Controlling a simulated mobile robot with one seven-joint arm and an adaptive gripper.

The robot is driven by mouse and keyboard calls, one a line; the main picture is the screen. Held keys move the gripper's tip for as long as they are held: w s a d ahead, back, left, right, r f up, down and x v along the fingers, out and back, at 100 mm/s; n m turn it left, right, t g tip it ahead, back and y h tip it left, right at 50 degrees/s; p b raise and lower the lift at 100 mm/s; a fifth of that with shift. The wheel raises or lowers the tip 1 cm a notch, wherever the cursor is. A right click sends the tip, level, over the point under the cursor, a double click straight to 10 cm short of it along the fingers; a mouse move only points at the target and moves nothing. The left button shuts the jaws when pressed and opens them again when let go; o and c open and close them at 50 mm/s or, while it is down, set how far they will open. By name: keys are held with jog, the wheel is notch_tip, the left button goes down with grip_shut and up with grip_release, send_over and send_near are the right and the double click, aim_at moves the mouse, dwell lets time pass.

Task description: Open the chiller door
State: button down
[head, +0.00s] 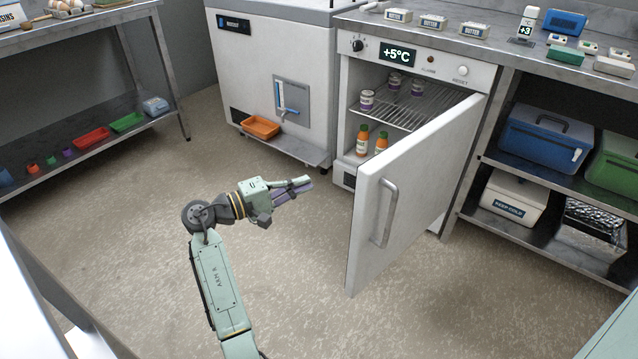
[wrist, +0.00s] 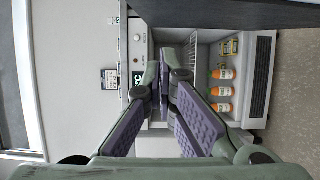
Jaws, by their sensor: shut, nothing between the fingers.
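The chiller (head: 345,125) stands under the counter, and its white door (head: 412,190) is swung wide open toward me. The door's grey bar handle (head: 386,213) faces me on the outer side. Inside, jars (head: 367,100) stand on a wire shelf and orange bottles (head: 362,140) stand below. My gripper (head: 303,185) is shut and empty, left of the door's free edge and in front of the opening, apart from the handle. In the wrist view, my gripper's fingers (wrist: 165,85) point toward the chiller interior, with the bottles (wrist: 222,90) at the right.
A white cabinet (head: 260,60) with an orange tray (head: 260,127) stands left of the chiller. Shelves with a blue cooler box (head: 545,140) lie to the right, behind the door. A steel shelf (head: 90,140) is at the left. The floor around my arm is clear.

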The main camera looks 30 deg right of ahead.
jog(key=s+d+p, duration=0.2)
jog(key=s+d, duration=0.2)
jog(key=d, duration=0.6)
jog(key=shift+d+p, duration=0.15)
jog(key=shift+p, duration=0.15)
